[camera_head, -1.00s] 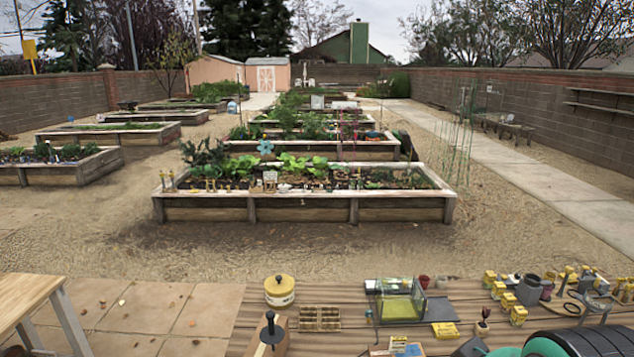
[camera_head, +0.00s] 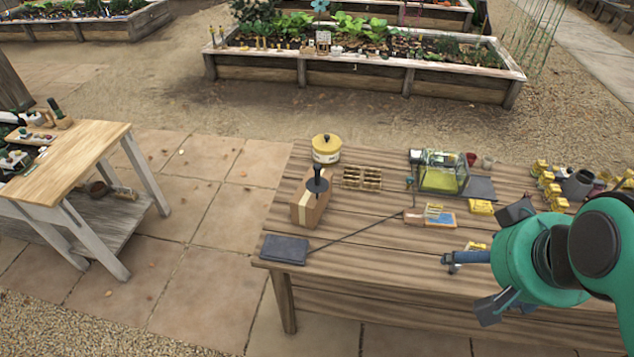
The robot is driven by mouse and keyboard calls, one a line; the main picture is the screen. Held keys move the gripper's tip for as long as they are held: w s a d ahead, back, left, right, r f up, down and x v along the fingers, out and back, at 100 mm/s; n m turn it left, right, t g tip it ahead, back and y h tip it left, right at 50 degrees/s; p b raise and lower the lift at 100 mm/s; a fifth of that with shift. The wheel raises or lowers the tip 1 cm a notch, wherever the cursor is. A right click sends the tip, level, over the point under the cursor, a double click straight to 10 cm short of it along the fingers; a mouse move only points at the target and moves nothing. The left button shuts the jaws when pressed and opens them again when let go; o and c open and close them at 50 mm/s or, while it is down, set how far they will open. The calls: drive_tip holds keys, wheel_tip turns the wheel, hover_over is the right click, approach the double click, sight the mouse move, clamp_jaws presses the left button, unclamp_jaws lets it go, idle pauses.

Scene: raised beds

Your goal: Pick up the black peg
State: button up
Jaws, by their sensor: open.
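A black peg (camera_head: 317,182) stands upright at a light wooden block (camera_head: 304,212) on the left part of the plank table; its lower end is hidden in or behind the block. My gripper (camera_head: 502,260) is at the right, over the table's front edge, with its dark fingers spread apart. It is well to the right of the peg and apart from it. I see nothing held between the fingers, though my teal arm hides part of this area.
A light wooden workbench (camera_head: 75,160) stands left, across paving.

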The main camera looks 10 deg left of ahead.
drive_tip(key=c, duration=0.9)
drive_tip(key=shift+r, duration=0.1)
